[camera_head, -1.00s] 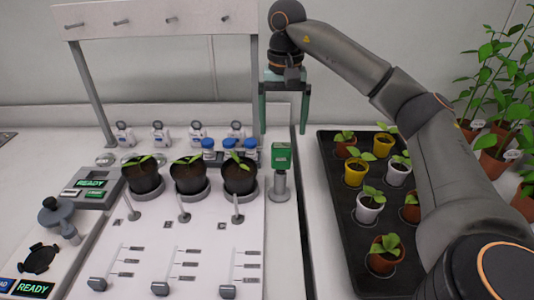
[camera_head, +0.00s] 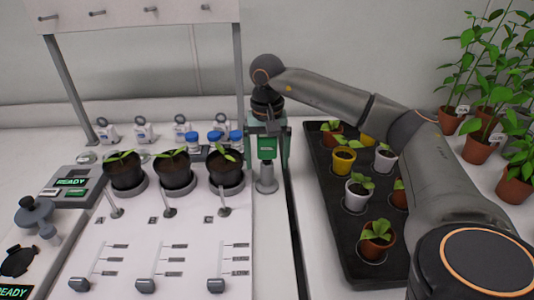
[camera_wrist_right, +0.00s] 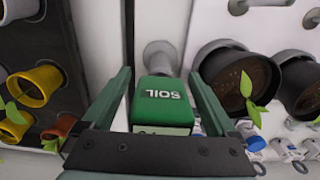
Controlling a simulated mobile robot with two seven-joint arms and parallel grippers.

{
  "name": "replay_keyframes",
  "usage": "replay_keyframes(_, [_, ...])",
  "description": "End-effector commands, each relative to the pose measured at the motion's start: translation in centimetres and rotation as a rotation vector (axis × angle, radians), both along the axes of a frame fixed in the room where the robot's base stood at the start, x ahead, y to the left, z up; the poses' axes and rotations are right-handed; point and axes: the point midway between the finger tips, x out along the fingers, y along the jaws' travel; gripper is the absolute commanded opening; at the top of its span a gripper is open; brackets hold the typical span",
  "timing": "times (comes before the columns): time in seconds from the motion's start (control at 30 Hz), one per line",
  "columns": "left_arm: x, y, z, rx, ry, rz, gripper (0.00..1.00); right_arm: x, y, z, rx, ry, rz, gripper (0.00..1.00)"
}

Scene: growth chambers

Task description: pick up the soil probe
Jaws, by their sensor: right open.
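The soil probe (camera_head: 267,147) has a green head with a pale label and stands upright in a grey round holder (camera_head: 266,178), right of the pots on the white panel. In the right wrist view the probe's green head (camera_wrist_right: 163,103) reads "SOIL" and sits between the two fingers. My right gripper (camera_head: 267,163) is open, pointing down, with one green finger on each side of the head. I see no clear grip on it; the probe's lower part is mostly hidden in the holder. My left gripper is not in view.
Three dark potted plants stand close left of the probe, the nearest in pot C (camera_head: 226,172). Small blue-capped bottles (camera_head: 215,138) stand behind them. A black tray (camera_head: 325,232) of seedling pots lies to the right. An overhead white rack (camera_head: 130,22) stands at the back left.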

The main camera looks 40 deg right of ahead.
Motion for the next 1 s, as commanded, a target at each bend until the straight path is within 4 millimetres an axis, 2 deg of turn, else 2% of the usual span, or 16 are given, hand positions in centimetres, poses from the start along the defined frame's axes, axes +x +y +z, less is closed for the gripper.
replay_keyframes(0.2, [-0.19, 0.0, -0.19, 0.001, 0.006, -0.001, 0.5, 0.0, 0.0, -0.05, 0.0, 0.0, 0.001, 0.91])
replay_keyframes(1.0, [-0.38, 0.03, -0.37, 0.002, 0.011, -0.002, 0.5, 0.01, 0.02, -0.02, 0.0, 0.0, 0.001, 0.01])
